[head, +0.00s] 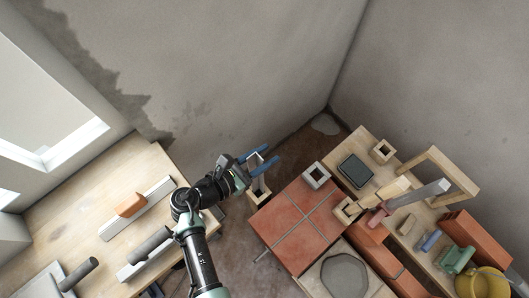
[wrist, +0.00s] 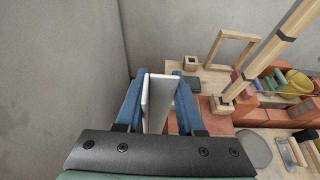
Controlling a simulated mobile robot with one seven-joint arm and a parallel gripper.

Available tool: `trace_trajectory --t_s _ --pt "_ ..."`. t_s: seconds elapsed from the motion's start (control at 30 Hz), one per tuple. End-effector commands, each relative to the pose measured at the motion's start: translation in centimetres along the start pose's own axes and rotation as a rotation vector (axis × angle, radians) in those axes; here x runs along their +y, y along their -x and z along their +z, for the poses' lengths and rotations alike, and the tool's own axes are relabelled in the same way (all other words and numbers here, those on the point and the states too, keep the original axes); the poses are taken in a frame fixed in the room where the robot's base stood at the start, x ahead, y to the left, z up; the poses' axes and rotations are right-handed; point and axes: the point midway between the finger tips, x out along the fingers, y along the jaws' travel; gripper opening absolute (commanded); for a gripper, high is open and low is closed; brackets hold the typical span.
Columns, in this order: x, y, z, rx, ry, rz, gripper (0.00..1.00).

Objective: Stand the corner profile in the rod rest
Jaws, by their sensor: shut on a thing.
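My gripper (head: 263,162) has blue fingers and is raised over the gap between the two work surfaces. In the wrist view my gripper (wrist: 158,90) is shut on the corner profile (wrist: 157,103), a pale angled strip, held between the fingers. Little of it shows in the head view. Several square open-topped holders are in view: a grey one (head: 317,176) at the tile edge, an empty wooden one (head: 383,151) farther back, a wooden one (head: 346,211) with a long rod in it, and another (head: 259,193) below my gripper. I cannot tell which is the rod rest.
Red tiles (head: 297,222) cover the near part of the right surface. A wooden frame (head: 446,165), a dark tray (head: 356,171), bricks and a yellow bucket (head: 482,284) crowd it. The long rod (wrist: 272,52) leans up high. The left bench (head: 75,222) holds trowels. Walls stand behind.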

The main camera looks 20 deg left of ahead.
Motion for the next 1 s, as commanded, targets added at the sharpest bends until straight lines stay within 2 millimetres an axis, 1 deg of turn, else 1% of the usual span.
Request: trace_trajectory --t_s 0.77,0.8,0.97,1.0 --pt "0.1 -1.1 -2.6 -0.002 0.0 0.001 0.0" --pt "0.1 -1.1 -2.5 -0.002 0.0 0.001 0.41" --pt "0.0 -1.1 -2.5 -0.001 0.0 0.0 0.7" --pt "0.0 -1.1 -2.5 -0.001 0.0 0.0 0.72"
